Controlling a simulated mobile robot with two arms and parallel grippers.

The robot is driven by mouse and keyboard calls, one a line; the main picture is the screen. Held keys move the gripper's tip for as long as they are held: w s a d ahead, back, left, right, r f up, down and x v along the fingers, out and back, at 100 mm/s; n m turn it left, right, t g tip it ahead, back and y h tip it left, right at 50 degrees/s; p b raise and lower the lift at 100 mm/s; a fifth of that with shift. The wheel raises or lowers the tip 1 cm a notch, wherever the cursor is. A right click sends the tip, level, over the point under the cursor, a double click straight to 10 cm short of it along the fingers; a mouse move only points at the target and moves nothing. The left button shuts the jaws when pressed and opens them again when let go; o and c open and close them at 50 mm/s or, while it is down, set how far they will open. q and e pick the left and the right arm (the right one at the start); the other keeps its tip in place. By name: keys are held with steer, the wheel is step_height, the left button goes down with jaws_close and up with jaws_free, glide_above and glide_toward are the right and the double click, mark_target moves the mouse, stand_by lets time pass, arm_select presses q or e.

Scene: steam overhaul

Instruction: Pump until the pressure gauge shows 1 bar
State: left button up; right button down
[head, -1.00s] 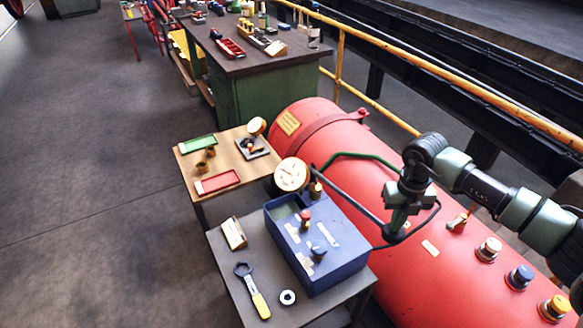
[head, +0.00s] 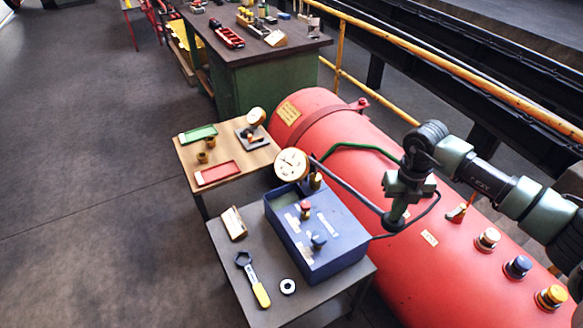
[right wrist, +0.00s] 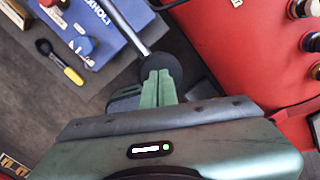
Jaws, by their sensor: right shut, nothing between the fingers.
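The blue test pump (head: 318,235) stands on a low grey table, with a red knob (head: 305,208) and a blue knob (head: 318,241) on top. Its round, pale-faced pressure gauge (head: 291,164) stands at the back; the needle is too small to read. The grey pump lever (head: 350,190) slopes down to the right and ends in a black knob (right wrist: 165,66). My right gripper (head: 395,214) is shut and empty at this knob. In the right wrist view the green fingertips (right wrist: 159,82) overlap the knob; I cannot tell if they touch. My left gripper is out of view.
A red boiler (head: 440,258) lies close along the right, with several coloured caps. A spanner with a yellow handle (head: 253,281) and a ring (head: 288,286) lie on the pump's table. A wooden-topped table (head: 233,160) with trays stands behind. The floor at left is clear.

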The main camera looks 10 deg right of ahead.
steer(key=shift+s+f+b, duration=0.1)
steer(key=shift+f+b, duration=0.85)
steer(key=shift+f, duration=0.55)
steer(key=shift+f+b, duration=2.4)
steer(key=shift+f, duration=0.65)
steer(key=r+p, duration=0.2)
steer(key=r, duration=0.1)
steer(key=r+p, duration=0.2)
steer(key=r, duration=0.1)
steer(key=r+p, duration=0.2)
steer(key=r, duration=0.1)
steer(key=shift+w+a+r+p, duration=0.1)
steer(key=shift+w+r+p, duration=0.2)
steer(key=shift+r+p, duration=0.1)
steer(key=shift+r, duration=0.3)
